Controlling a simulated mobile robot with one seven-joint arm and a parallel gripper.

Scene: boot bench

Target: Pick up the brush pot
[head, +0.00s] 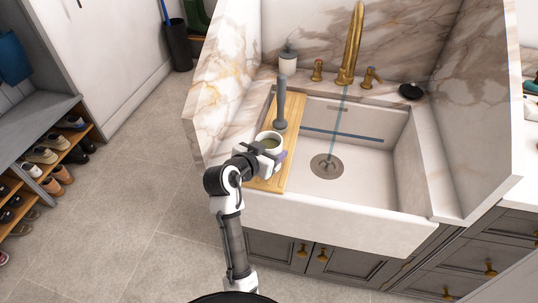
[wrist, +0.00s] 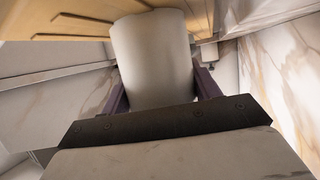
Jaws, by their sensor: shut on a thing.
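The white brush pot (head: 276,136) is an open round cup with a dull, darker inside. It is at the near part of the wooden board (head: 263,183) on the left side of the sink. My gripper (head: 268,152) is shut on the pot from the near side. In the wrist view the pot (wrist: 153,60) is a plain pale cylinder between the two dark purple fingers. I cannot tell whether the pot touches the board or is slightly above it.
A soap bottle (head: 288,60), brass taps (head: 349,45) and a dark round dish (head: 411,91) are along the back ledge. Marble panels rise at both sides.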

